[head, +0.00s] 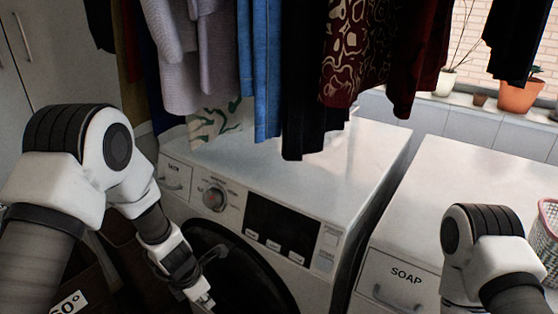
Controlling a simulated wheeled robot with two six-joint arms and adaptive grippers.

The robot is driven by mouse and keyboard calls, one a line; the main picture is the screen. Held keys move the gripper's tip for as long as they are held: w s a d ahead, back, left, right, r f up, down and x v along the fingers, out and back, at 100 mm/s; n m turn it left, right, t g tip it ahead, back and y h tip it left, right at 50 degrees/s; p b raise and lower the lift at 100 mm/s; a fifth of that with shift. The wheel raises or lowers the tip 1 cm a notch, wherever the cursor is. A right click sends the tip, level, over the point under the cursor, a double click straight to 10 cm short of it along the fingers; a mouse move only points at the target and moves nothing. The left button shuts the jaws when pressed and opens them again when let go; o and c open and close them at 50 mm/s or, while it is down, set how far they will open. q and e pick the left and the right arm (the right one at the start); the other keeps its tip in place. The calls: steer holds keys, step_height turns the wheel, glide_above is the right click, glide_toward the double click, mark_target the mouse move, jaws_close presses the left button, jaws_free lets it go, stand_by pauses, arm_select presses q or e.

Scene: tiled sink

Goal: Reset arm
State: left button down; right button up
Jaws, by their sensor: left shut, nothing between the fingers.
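My left gripper (207,302) is shut and empty. It hangs low in front of the left washing machine (320,165), over the left side of its dark round door (240,270). The left arm comes in from the left edge and bends down. My right arm shows at the lower right, in front of the machine with the SOAP drawer (395,279). The right gripper is below the picture's edge and cannot be seen.
Clothes (265,70) hang above the left machine, some low over its top. A pink and white basket (546,235) stands at the right edge. Potted plants (519,95) sit on the back ledge. A dark narrow gap separates the machines. Their tops look mostly clear.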

arm_select(q)
steer(key=s+a+f+m, duration=0.1)
steer(key=s+f+m, duration=0.3)
steer(key=s+m, duration=0.5)
steer(key=s+a+f+m+g+y, duration=0.1)
steer(key=s+f+m, duration=0.3)
steer(key=s+m, duration=0.5)
steer(key=s+a+f+m, duration=0.1)
steer(key=s+f+m, duration=0.3)
steer(key=s+m, duration=0.5)
steer(key=shift+a+f+g+y, duration=0.15)
steer(key=shift+a+g+y, duration=0.05)
steer(key=shift+g+y, duration=0.2)
